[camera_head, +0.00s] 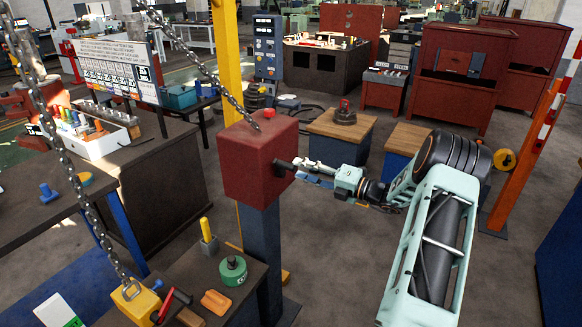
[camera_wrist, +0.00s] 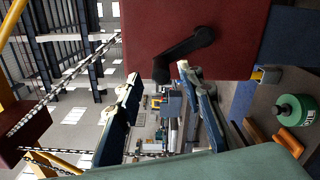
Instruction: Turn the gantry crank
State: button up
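The gantry crank's box (camera_head: 258,160) is a dark red block on a blue post, with a chain running over it. The black crank (camera_head: 285,165) is on its right side. In the wrist view the crank (camera_wrist: 190,45) slants down-left from its hub on the red face, and its handle end (camera_wrist: 161,70) appears between my fingertips. My gripper (camera_head: 308,173) is beside the crank, its fingers spread apart in the wrist view (camera_wrist: 160,78). I cannot tell whether either finger touches the handle.
A bench left of the post holds a green round weight (camera_head: 233,270), a yellow-handled tool (camera_head: 206,232) and a yellow hook block (camera_head: 136,302) on the chain. Two wooden-topped stands (camera_head: 341,127) are behind my arm. An orange post (camera_head: 528,140) stands at right. Grey floor is open below my arm.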

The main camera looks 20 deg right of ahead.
jog(key=v, duration=0.6)
jog(key=shift+s+d, duration=0.15)
jog(key=shift+s, duration=0.05)
